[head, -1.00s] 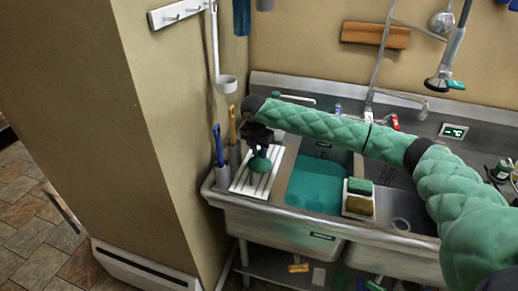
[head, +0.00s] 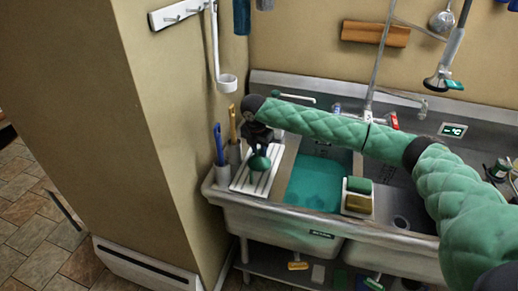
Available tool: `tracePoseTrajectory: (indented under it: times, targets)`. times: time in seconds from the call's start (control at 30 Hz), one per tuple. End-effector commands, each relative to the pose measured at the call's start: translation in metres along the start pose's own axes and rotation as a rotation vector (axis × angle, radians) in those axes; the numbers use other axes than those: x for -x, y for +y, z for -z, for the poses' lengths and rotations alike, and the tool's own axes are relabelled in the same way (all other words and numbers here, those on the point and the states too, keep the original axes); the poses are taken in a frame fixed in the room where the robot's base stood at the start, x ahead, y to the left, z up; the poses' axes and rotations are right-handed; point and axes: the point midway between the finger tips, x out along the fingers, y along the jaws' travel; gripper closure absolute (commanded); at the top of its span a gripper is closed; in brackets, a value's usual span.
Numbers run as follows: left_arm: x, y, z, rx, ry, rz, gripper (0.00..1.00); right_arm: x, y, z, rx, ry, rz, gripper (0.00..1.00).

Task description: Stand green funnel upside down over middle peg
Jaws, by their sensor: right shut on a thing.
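The green funnel (head: 259,163) hangs below my right gripper (head: 261,151), which is shut on it. Funnel and gripper are over the white slatted rack (head: 249,187) at the left end of the sink. The funnel looks small and dark, and I cannot tell clearly which way its wide end faces. The middle peg cannot be made out; the funnel and gripper cover part of the rack. I cannot tell whether the funnel touches the rack. My left gripper is not in view.
Brushes with blue (head: 218,143) and tan (head: 233,124) handles stand left of the rack. A basin of teal liquid (head: 318,184) lies to its right, then a caddy with sponges (head: 358,194). A white ladle (head: 227,83) hangs on the wall above.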

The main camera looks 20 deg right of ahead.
Motion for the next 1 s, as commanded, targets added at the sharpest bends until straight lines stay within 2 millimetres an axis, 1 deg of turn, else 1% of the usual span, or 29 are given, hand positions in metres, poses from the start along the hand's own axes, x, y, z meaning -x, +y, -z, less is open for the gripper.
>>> tracePoseTrajectory:
  times: [0.73,0.77,0.8,0.87,0.9,1.0]
  targets:
    - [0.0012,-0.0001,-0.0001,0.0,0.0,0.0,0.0,-0.0089,0.0,0.0015,0.0,0.001,0.0,1.0]
    - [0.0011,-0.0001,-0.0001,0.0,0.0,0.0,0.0,-0.0088,0.0001,0.0014,0.0,0.001,0.0,0.7]
    - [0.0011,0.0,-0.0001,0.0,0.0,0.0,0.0,-0.0088,0.0001,0.0014,0.0,0.001,0.0,0.62]
    - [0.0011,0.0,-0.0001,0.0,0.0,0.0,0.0,-0.0087,0.0001,0.0014,0.0,0.0,0.0,0.5]
    - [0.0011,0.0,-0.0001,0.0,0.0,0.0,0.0,-0.0087,0.0,0.0014,0.0,0.0,0.0,0.48]
    - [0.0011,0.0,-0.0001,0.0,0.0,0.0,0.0,-0.0086,0.0,0.0013,0.0,0.0,0.0,0.48]
